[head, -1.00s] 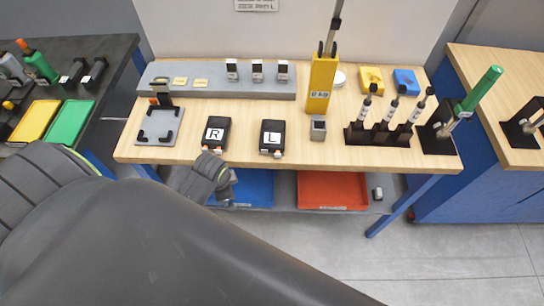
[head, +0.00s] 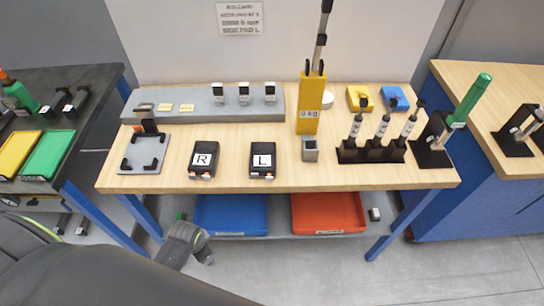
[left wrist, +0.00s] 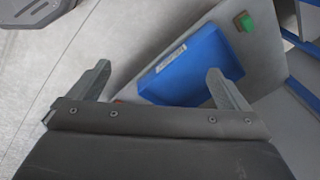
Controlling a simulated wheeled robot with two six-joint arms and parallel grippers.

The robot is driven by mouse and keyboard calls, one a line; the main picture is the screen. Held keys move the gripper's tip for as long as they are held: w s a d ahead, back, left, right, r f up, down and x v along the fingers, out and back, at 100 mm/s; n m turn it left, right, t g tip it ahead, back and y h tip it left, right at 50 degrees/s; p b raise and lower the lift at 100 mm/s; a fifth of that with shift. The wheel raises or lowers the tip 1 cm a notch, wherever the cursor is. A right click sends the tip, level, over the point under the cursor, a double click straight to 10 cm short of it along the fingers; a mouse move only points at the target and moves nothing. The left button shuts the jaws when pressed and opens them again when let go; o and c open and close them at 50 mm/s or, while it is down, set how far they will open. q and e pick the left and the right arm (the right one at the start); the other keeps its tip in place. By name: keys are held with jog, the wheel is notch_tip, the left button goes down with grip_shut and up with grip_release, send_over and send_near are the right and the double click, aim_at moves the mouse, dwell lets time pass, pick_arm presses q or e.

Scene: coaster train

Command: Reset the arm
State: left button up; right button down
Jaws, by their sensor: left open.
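My left arm reaches in from the lower left of the head view. Its gripper (head: 188,246) hangs low in front of the workbench (head: 330,178), below the tabletop edge and near the lower shelf. In the left wrist view the two fingers of the left gripper (left wrist: 160,85) stand wide apart with nothing between them. Beyond them a blue tray (left wrist: 192,62) lies on the grey shelf. My right gripper is in neither view.
On the bench are pads marked R (head: 203,160) and L (head: 262,160), a grey fixture (head: 145,153), a yellow tower (head: 308,105) and a black tool rack (head: 372,152). Blue (head: 232,214) and red (head: 328,213) trays sit below. Floor in front is clear.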

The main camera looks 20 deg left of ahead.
pick_arm(q)
jog(key=s+d+f+n+b, duration=0.2)
jog(key=s+f+n+b, duration=0.2)
jog(key=s+f, duration=1.9)
jog(key=shift+s+f+n+g+b, duration=0.2)
jog(key=shift+n+g+b, duration=0.2)
jog(key=shift+n, duration=0.7)
jog(key=shift+d, duration=0.1)
